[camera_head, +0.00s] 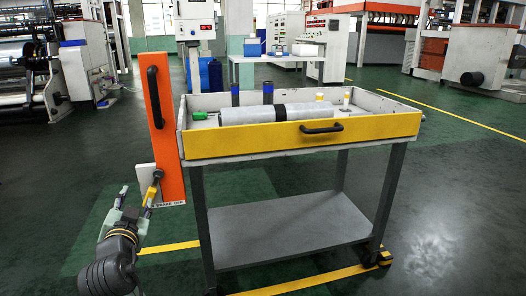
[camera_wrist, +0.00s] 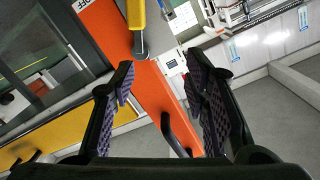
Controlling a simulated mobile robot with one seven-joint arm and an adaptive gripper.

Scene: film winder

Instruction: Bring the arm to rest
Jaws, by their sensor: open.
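My gripper (camera_head: 136,198) is at the lower left in the head view, just in front of the lower end of an upright orange panel (camera_head: 171,130). In the wrist view my gripper (camera_wrist: 160,72) has its two dark padded fingers spread wide, with nothing between them. A yellow-handled lever (camera_head: 152,194) is at the panel's lower end, by a label reading "BRAKE OFF" (camera_head: 168,204). In the wrist view the lever (camera_wrist: 138,18) appears beyond the fingertips, near the top. I cannot tell from the head view whether a finger touches it.
The cart (camera_head: 300,139) with a yellow front stands right of my gripper, holding a grey roll (camera_head: 250,115) and small containers. Black handles are on the panel (camera_head: 154,97) and cart (camera_head: 322,129). A worktable (camera_head: 262,59) and machines stand behind. Green floor is free left of the cart.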

